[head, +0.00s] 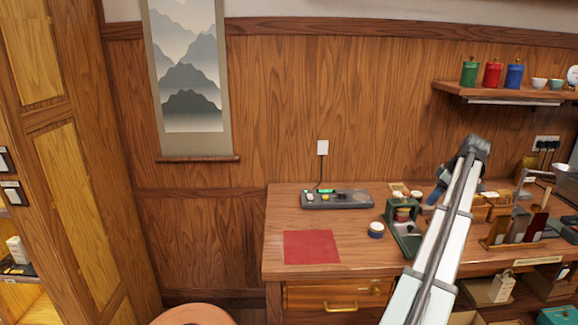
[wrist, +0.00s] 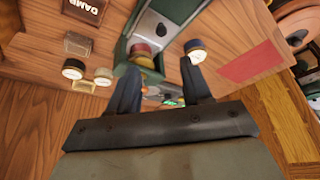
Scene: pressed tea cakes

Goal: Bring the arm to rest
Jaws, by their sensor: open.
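My arm reaches up from the bottom right of the head view, and my gripper (head: 438,192) hangs over the right part of the bench, partly hidden by the arm. In the wrist view my gripper (wrist: 160,70) has its two dark fingers spread apart with nothing held between them. A green press (head: 405,238) stands on the bench just left of the arm, with a stack of coloured round pieces (head: 402,213) in it. The press also shows beyond the fingers in the wrist view (wrist: 122,50). A dark-blue round tin with a pale top (head: 376,229) stands left of the press.
A red mat (head: 311,247) lies on the bench's left part, with a grey device (head: 337,199) behind it. Small racks (head: 515,232) crowd the right side. A wall shelf (head: 500,91) holds canisters and cups. Bench around the mat is clear.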

